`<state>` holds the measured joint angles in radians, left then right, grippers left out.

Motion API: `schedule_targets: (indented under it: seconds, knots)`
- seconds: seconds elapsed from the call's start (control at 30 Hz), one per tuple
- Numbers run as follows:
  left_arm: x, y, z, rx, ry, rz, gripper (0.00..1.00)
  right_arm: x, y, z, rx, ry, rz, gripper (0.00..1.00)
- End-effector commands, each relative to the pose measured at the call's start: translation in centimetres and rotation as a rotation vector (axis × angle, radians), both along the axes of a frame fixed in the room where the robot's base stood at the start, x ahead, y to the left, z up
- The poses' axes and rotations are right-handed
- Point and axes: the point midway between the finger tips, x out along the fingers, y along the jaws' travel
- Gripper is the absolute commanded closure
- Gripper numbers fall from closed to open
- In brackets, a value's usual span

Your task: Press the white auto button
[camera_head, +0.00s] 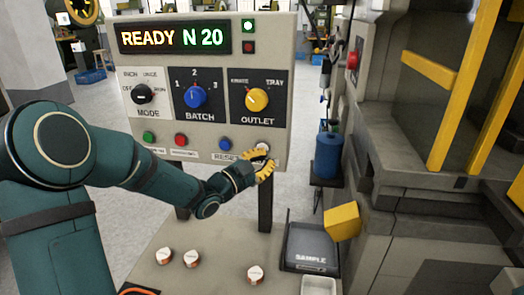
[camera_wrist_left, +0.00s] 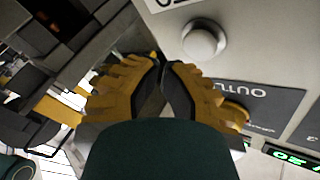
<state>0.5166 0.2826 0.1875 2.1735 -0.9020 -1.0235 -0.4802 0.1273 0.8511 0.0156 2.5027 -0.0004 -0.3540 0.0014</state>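The control panel (camera_head: 215,120) stands in front of me, its display reading "READY N 20". A round white button (camera_head: 263,147) sits at the right end of its bottom row, partly behind my left gripper. Its label is hidden, so I cannot read it. The white button also shows in the left wrist view (camera_wrist_left: 203,41), above and right of the fingertips. My left gripper (camera_head: 265,163), with yellow fingers, is just below the button in the head view. In the left wrist view its fingertips (camera_wrist_left: 164,62) are close together with nothing held. Contact with the button is not visible.
Green (camera_head: 148,137), red (camera_head: 181,140) and blue (camera_head: 225,144) buttons share the row. Mode (camera_head: 142,94), batch (camera_head: 196,96) and outlet (camera_head: 257,99) knobs sit above. White-topped coils (camera_head: 191,258) and a dark sample scale (camera_head: 311,248) are below. A large machine (camera_head: 400,150) stands right.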

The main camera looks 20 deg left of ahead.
Motion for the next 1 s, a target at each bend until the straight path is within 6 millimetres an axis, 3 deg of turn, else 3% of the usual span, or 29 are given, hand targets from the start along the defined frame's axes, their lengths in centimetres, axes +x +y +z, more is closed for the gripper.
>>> schedule_targets:
  seconds: [0.5,1.0]
  knots:
    - [-4.1,-1.0,0.0,0.0,-0.001,0.001,1.0,0.0,0.0,-0.6,0.0,0.0,0.0,0.53]
    - [-4.2,-1.1,0.0,0.0,-0.001,0.001,1.0,0.0,0.0,-0.6,0.0,0.0,0.0,0.53]
